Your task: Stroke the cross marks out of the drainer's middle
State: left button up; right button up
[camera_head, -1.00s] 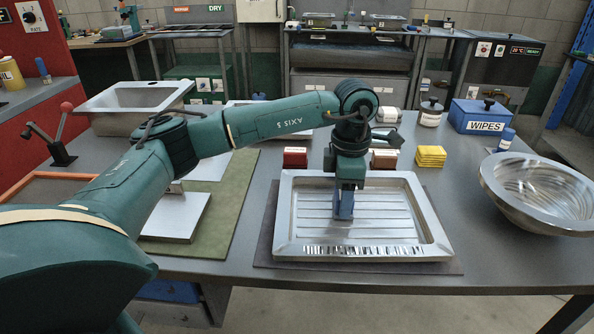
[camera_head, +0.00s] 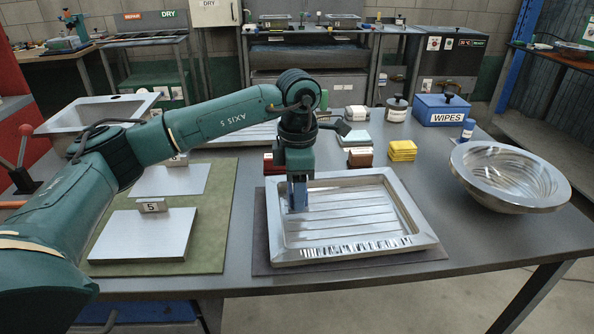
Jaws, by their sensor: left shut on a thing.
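The drainer (camera_head: 420,222) is a shallow ribbed metal tray lying on a dark mat at the front of the bench. Dark streaks (camera_head: 355,246) run along the front part of the drainer. I cannot make out clear cross marks on the ribbed middle (camera_head: 345,212). My left gripper (camera_head: 298,203) points down over the left part of the drainer. It is shut on a small blue piece (camera_head: 299,194), partly hidden by the gripper. The piece's lower end is at or close to the ribbed floor; I cannot tell whether it touches. My right gripper is not in view.
Brown (camera_head: 360,158) and yellow (camera_head: 403,151) pad stacks stand behind the drainer, with a blue WIPES box (camera_head: 442,110) farther back. A round steel basin (camera_head: 510,176) stands at the right. Flat metal plates (camera_head: 145,235) lie on a green mat at the left.

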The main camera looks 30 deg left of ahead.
pick_arm(q)
notch_tip(320, 180, up, 2)
jog(key=shift+p, duration=0.5)
notch_tip(320, 180, up, 2)
jog(key=shift+r+p, duration=0.15)
jog(key=shift+p, duration=0.65)
jog(key=shift+r+p, duration=0.3)
jog(key=shift+r, duration=0.15)
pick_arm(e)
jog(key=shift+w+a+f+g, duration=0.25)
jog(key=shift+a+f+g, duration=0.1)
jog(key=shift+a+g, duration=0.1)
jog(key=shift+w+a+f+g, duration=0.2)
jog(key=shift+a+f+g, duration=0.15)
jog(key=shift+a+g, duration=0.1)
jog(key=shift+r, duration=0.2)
